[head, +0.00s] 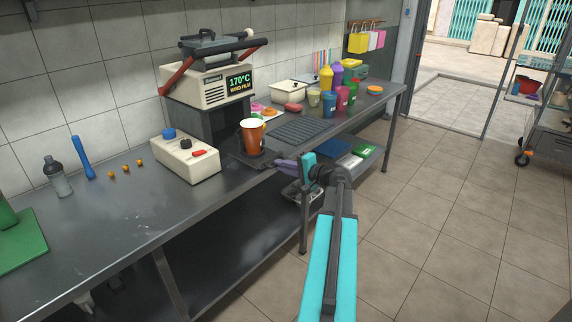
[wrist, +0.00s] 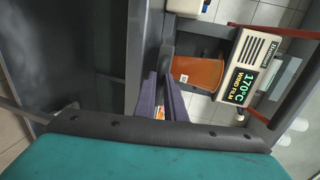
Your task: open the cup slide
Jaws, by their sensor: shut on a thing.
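The cup slide (head: 240,155) is a dark flat plate at the foot of the cup-sealing machine (head: 205,86). It sticks out in front of the machine toward the counter's front edge. An orange cup (head: 253,138) with a pale rim stands upright on it; the cup also shows in the wrist view (wrist: 197,73). My gripper (head: 275,162) has purple fingers and reaches the slide's front end from the aisle side. In the wrist view its fingers (wrist: 161,76) are close together on the slide's dark front part. The exact grip is hidden between the fingers.
A dark ribbed mat (head: 300,129) and several colored cups lie to the right on the counter (head: 110,215). A lower shelf (head: 335,165) holds trays. The tiled floor in front is free.

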